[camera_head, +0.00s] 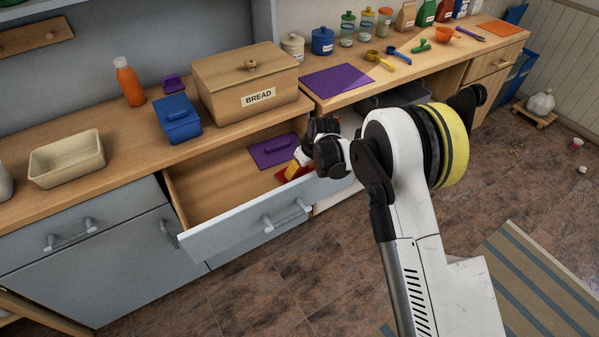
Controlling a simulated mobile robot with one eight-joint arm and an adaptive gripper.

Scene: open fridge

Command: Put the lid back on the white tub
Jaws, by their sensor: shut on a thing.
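The white tub (66,158), cream-white, rectangular and open at the top, stands on the counter at the far left. My gripper (298,164) reaches down into the right end of the open drawer, far to the right of the tub. It is shut on a red piece (286,174) that looks like a lid; my gripper and the drawer front hide much of it. A small purple lid (172,83) is on the counter behind the blue tub.
The open drawer (236,232) juts out below the counter. A closed blue tub (177,118), a wooden bread box (246,82) and an orange bottle (128,82) stand on the counter. Clear counter lies between the white and blue tubs. A purple mat (336,80) is at right.

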